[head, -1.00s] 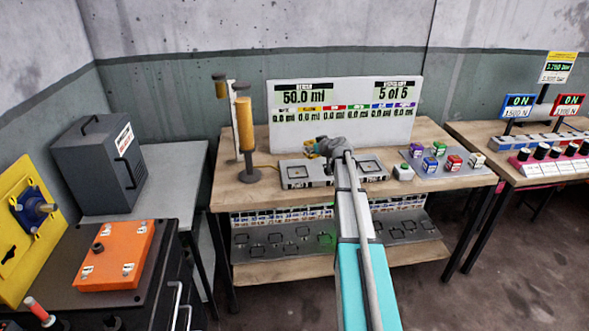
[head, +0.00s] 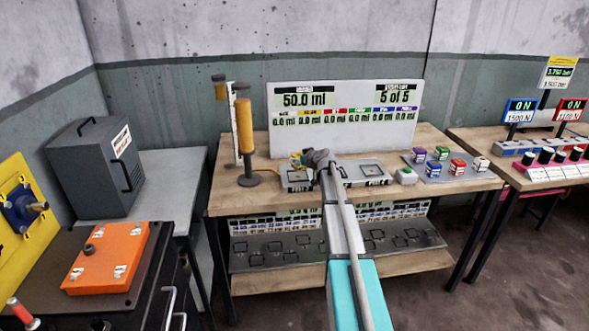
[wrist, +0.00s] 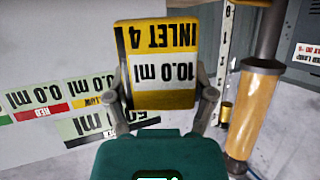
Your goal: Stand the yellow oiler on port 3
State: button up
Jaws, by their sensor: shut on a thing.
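My gripper (wrist: 164,95) is shut on the yellow oiler (wrist: 165,38), a small block with a yellow band and a white face. Its face reads "INLET 4" and "10.0 ml", upside down in the wrist view. In the head view the oiler (head: 297,161) shows as a small yellow patch left of my gripper (head: 306,160), close above the left end of the grey port plate (head: 298,187). My gripper hides part of this plate. I cannot read any port number, so I cannot tell which is port 3.
A column with an amber cylinder (head: 244,128) stands just left of the plate. A white display board (head: 345,140) stands behind. A lower shelf (head: 290,260) holds more square sockets.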

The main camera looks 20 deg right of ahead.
aim_at(298, 166)
jog(key=shift+w+a+f+b, duration=0.3)
jog(key=shift+w+f+b, duration=0.1)
jog(key=shift+f+b, duration=0.35)
jog(key=shift+s+f+b, duration=0.1)
jog(key=shift+f+b, duration=1.2)
jog(key=shift+f, duration=0.1)
jog(key=o, duration=1.1)
jog(key=shift+o, duration=0.2)
jog(key=shift+r, duration=0.2)
